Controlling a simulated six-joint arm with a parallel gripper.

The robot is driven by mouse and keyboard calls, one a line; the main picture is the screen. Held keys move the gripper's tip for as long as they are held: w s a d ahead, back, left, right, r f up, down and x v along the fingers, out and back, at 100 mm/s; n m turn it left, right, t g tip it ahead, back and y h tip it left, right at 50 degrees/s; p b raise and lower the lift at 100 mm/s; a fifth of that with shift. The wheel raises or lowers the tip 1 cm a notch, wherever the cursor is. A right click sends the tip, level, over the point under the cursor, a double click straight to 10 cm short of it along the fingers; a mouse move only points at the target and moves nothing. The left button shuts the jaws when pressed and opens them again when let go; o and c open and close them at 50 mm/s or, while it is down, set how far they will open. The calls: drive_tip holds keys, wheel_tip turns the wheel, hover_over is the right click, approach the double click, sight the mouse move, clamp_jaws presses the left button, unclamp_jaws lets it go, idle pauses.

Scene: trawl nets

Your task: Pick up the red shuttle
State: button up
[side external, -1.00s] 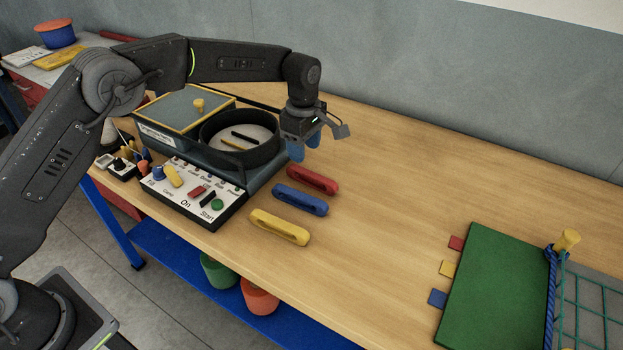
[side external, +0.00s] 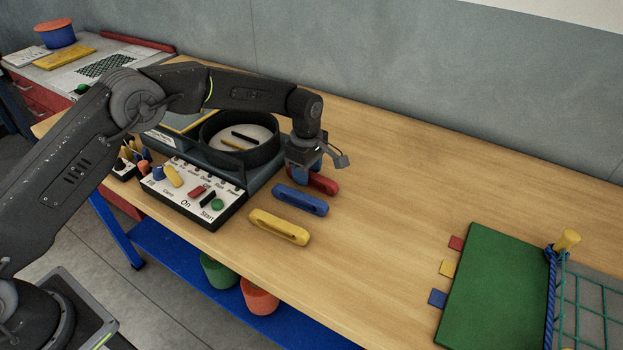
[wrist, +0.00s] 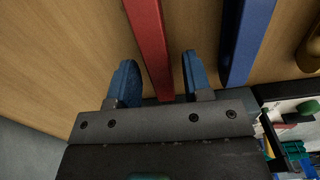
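The red shuttle (side external: 322,182) lies on the wooden table, the farthest back of a row of three. In the wrist view the red shuttle (wrist: 151,45) passes between the two blue fingertips. My gripper (side external: 305,170) is lowered at its left end and partly hides it. In the wrist view my gripper (wrist: 158,82) is open, with a gap visible on each side of the shuttle. The height of the fingers over the table is hard to tell.
The blue shuttle (side external: 300,199) lies close in front, with the yellow shuttle (side external: 279,227) beyond it. A machine with a round bowl (side external: 241,166) and control panel (side external: 195,192) stands at left. A green mat (side external: 493,285) lies at right. The table's middle is clear.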

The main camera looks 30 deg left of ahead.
clamp_jaws()
